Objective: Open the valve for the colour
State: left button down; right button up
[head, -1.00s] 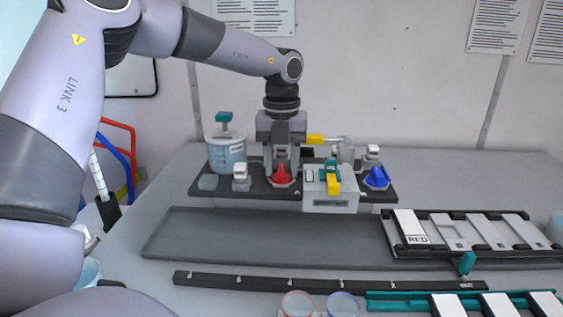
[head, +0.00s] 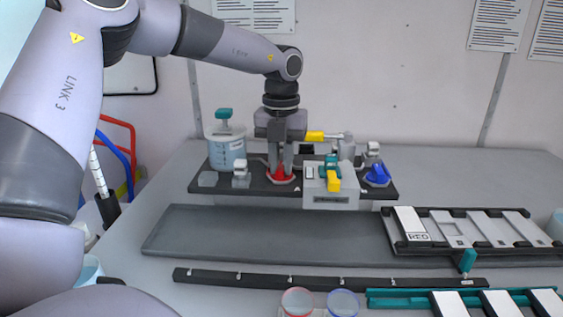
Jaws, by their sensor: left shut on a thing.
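My left gripper (head: 280,168) points straight down at the red valve knob (head: 283,173) and is shut on it. Its fingers hide part of the knob. The knob sits on the dark base (head: 220,190) of the proportioner, left of a light grey box (head: 330,198) with teal and yellow parts. A blue valve knob (head: 377,174) stands right of that box, with no gripper on it. A white card marked RED (head: 411,224) lies in the first slot of the rack at the right. My right gripper is not in view.
A clear measuring jug (head: 226,152) with a teal top stands left of the gripper. A long grey tray (head: 270,236) lies in front of the proportioner, its left part empty. A red-rimmed cup (head: 297,302) and a blue-rimmed cup (head: 342,303) stand at the front.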

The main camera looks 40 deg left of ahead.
pick_arm(q)
jog(key=m, duration=0.4)
jog(key=shift+a+b, duration=0.1)
jog(key=shift+b, duration=0.25)
jog(key=m, duration=0.4)
jog(key=shift+a, duration=0.1)
jog(key=m, duration=0.4)
jog(key=shift+a, duration=0.1)
jog(key=shift+m+p, duration=0.3)
jog(key=shift+m, duration=1.8)
jog(key=c, duration=1.1)
grip_release()
jog(key=shift+o, duration=0.2)
